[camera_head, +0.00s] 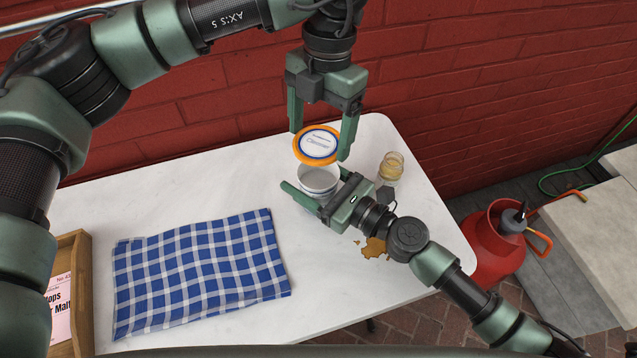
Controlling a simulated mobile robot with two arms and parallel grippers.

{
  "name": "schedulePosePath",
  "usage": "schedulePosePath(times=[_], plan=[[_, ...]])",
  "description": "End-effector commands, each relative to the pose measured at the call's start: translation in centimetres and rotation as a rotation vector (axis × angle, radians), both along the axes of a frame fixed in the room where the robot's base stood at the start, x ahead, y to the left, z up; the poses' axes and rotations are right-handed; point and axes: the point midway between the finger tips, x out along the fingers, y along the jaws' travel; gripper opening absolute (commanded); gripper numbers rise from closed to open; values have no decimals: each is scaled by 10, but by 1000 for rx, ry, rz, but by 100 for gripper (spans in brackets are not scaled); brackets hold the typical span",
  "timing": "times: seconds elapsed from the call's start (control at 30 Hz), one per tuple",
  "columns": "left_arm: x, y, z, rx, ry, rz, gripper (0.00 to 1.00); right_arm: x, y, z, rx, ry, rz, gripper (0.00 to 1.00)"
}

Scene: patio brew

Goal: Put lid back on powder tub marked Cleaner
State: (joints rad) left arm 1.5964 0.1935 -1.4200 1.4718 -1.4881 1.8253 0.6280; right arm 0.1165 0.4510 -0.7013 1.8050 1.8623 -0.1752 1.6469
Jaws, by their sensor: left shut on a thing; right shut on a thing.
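The lid (318,143) is round with an orange rim and a white and blue label that reads "Cleaner". My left gripper (319,143) is shut on the lid and holds it just above the tub, slightly tilted toward me. The powder tub (318,181) is white and stands upright on the white table (210,188), with its upper part open to view. My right gripper (313,191) is shut on the tub from the front right. The lower part of the tub is partly hidden by my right gripper.
A small glass jar (391,167) with yellowish contents stands right of the tub. A brown spill (374,247) lies near my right arm. A blue checked cloth (200,272) covers the front left. A wooden box (72,255) stands at the left edge. The brick wall (240,90) is behind.

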Motion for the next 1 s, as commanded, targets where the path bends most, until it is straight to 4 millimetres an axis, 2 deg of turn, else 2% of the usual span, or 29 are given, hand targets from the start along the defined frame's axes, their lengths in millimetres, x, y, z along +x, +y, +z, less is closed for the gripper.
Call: schedulePosePath(times=[0.37,1.0], plan=[[0,0,-47,3,4,0,42,0,0,0,-1,-1,0,0],[0,0,-53,4,3,0,42,0,0,0,-1,-2,-1,0]])
